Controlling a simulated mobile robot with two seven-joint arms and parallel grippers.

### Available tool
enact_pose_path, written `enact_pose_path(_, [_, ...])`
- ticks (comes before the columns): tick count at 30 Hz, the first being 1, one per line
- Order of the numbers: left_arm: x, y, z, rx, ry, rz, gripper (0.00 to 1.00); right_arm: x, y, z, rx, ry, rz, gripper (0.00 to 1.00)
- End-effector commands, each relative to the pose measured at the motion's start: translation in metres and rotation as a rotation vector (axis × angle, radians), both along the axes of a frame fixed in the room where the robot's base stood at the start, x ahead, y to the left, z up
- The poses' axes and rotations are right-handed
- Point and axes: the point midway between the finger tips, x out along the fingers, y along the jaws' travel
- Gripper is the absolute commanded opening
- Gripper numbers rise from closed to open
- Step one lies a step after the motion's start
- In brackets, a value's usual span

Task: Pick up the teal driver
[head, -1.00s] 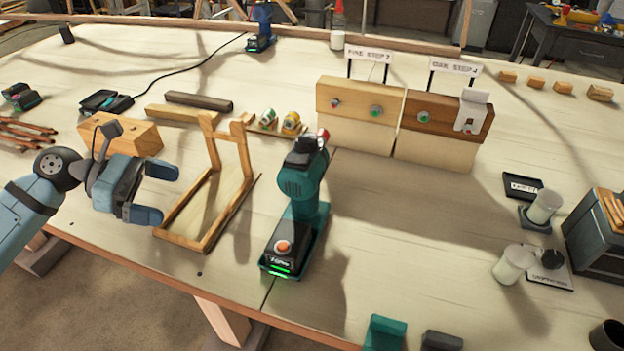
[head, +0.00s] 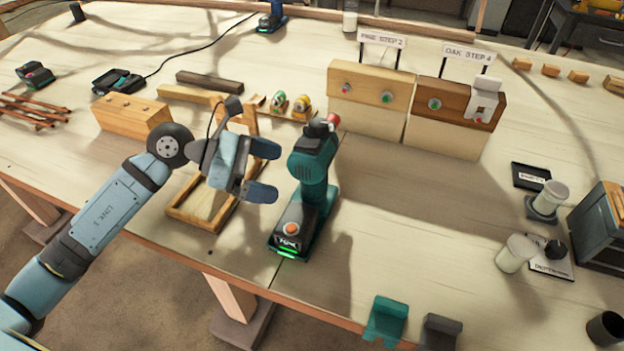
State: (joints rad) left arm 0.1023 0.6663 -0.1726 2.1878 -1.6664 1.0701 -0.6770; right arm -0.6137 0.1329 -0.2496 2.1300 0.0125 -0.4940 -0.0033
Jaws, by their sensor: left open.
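The teal driver (head: 311,180) stands upright on its battery base near the front middle of the bench in the head view. Its top end has a red tip. An orange button and a lit green strip show on its base. My left gripper (head: 264,179) is just left of the driver's upper body, with its fingers pointing toward it. It is open, with nothing between the fingers, and appears apart from the driver. My right gripper is not in view.
A wooden frame stand (head: 190,218) lies behind and under my left gripper. A pine block (head: 369,84) and an oak block (head: 456,103) stand behind the driver. A teal holder (head: 386,320) sits at the front edge.

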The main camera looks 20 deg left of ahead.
Motion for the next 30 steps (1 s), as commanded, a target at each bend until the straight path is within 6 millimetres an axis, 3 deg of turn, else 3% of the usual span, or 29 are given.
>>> enact_pose_path(7, [0.011, -0.029, 0.002, -0.004, -0.001, -0.002, 1.00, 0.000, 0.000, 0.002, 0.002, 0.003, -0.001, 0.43])
enact_pose_path(12, [0.018, -0.049, -0.009, -0.003, 0.002, -0.001, 1.00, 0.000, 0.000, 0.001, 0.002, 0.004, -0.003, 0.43])
enact_pose_path(21, [0.020, -0.053, -0.012, 0.001, 0.001, 0.000, 1.00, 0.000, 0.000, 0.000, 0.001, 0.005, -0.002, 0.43])
enact_pose_path(23, [0.020, -0.053, -0.012, 0.001, 0.001, 0.000, 0.89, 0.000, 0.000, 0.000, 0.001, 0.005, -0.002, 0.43])
enact_pose_path(30, [0.020, -0.053, -0.010, -0.003, -0.003, 0.001, 0.34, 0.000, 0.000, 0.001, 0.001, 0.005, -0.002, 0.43])
